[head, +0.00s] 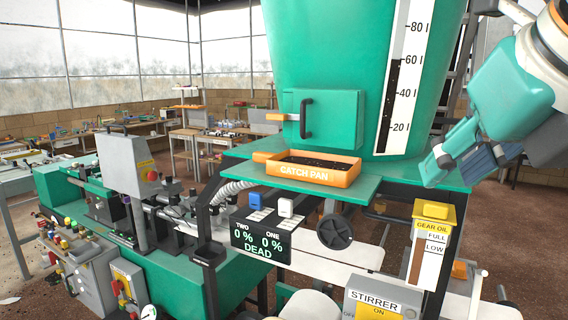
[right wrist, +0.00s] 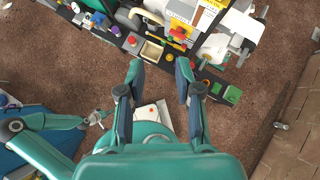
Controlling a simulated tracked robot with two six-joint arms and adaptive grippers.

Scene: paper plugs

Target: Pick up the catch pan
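The orange catch pan (head: 312,168) sits on a green shelf below the small green door of the big green hopper in the head view. It is labelled CATCH PAN, holds dark material, and has an orange tab at its left. My right gripper (head: 447,165) is to the right of the pan and apart from it. In the right wrist view its two fingers (right wrist: 157,75) are spread with nothing between them. The pan cannot be made out in the right wrist view. My left gripper does not show in the head view.
The green shelf (head: 367,188) carries the pan. A door handle (head: 306,118) juts out above it. A gear oil gauge (head: 432,235), a stirrer box (head: 383,300) and a black display (head: 260,238) stand below. Benches line the back left.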

